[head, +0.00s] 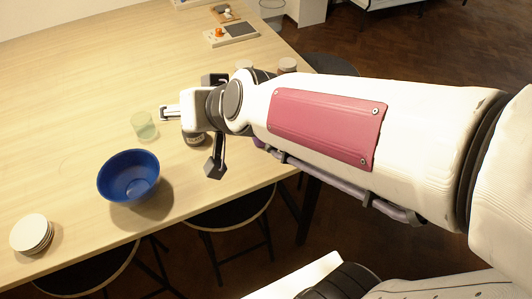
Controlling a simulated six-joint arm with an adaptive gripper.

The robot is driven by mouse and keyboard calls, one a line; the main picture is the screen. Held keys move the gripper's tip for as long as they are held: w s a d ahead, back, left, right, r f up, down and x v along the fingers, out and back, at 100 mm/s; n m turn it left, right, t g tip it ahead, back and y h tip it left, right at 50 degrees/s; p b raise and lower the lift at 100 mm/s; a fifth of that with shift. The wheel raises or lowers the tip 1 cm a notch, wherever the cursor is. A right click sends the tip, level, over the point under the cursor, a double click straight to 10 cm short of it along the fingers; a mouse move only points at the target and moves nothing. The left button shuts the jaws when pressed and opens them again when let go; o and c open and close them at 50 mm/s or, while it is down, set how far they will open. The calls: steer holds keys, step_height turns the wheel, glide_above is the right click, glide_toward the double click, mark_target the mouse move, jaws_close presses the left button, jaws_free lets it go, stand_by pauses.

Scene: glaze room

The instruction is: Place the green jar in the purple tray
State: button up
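A pale green, see-through jar (145,127) stands upright on the wooden table, behind the blue bowl in the head view. My gripper (209,128) is above the table, to the right of the jar and apart from it. Its dark fingers look spread wide, so it appears open, and I see nothing held, though the housing hides the space between the fingers. No purple tray shows clearly. A small purple patch (258,143) peeks out below my arm; I cannot tell what it belongs to, and my arm covers that part of the table.
A deep blue bowl (116,184) stands near the front table edge. A stack of white plates (31,231) is at the front left. A board with an orange knob (231,34) and small round items (287,65) lie towards the back. The table's left side is clear.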

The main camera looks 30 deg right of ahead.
steer(key=s+d+f+n+g+h, duration=0.1)
steer(key=s+d, duration=0.3)
steer(key=s, duration=0.5)
steer(key=s+d+f+g+h, duration=0.2)
steer(key=s+d, duration=0.3)
steer(key=s, duration=0.4)
steer(key=shift+s+f+n+g, duration=0.3)
steer(key=shift+n+g, duration=0.1)
steer(key=shift+g, duration=0.4)
